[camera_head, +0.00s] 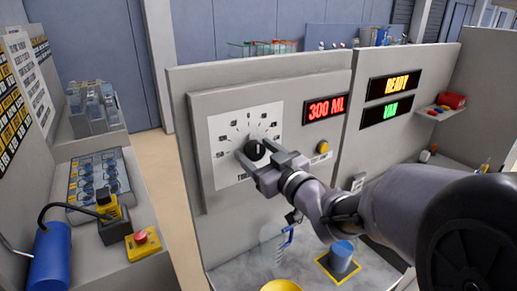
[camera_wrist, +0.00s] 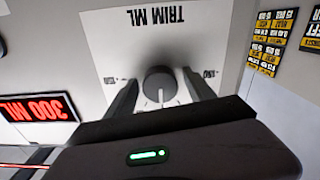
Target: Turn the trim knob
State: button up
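The trim knob (camera_head: 257,150) is a round black knob with a white pointer line, on a white dial plate (camera_head: 226,128) marked with ticks around it. In the wrist view the knob (camera_wrist: 159,84) shows upside down with the plate's "TRIM ML" lettering, and its pointer line runs toward my gripper's body. My gripper (camera_head: 268,163) is at the knob, with one finger on each side. In the wrist view my gripper (camera_wrist: 160,84) shows a narrow gap between each finger and the knob, so it looks open around it. Part of the dial's lower right is hidden by my gripper.
A red display (camera_head: 325,107) reads "300 ML", with a yellow button (camera_head: 323,146) below it. A blue cup (camera_head: 341,255) stands on a yellow-edged square below my arm. A side console (camera_head: 150,243) stands at left.

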jog(key=c, duration=1.2)
jog(key=n+b, duration=0.2)
jog(key=b, duration=0.1)
jog(key=shift+f+n, duration=0.2)
jog(key=shift+n, duration=0.1)
jog(key=shift+r+n+b, duration=0.1)
jog(key=shift+n+b, duration=1.5)
jog(key=shift+b, duration=0.2)
jog(key=o, duration=1.4)
jog(key=shift+r, duration=0.1)
jog(key=p+v, duration=0.3)
jog(key=v, duration=1.4)
jog(key=shift+s+d, duration=0.2)
